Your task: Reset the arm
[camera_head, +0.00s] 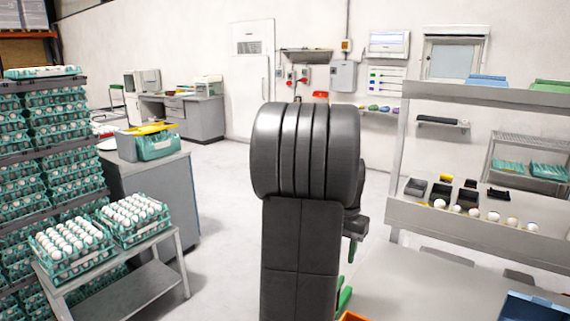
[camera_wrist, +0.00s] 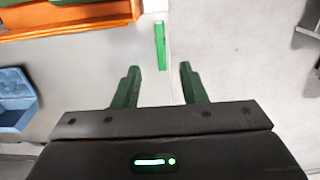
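My gripper (camera_wrist: 160,70) shows from above in the wrist view. Its two green fingers are spread well apart with nothing between them. In the head view my dark arm stands upright in the middle and hides most of the gripper; a green finger (camera_head: 352,250) shows at its right side. A small green bar (camera_wrist: 160,45) lies on the pale surface ahead of the fingertips, apart from them.
In the wrist view an orange tray (camera_wrist: 75,27) is at the upper left and a blue bin (camera_wrist: 14,100) at the left. In the head view egg trays (camera_head: 68,268) sit on a low table at left. A shelf rack (camera_head: 480,235) stands at right. Floor behind my arm is clear.

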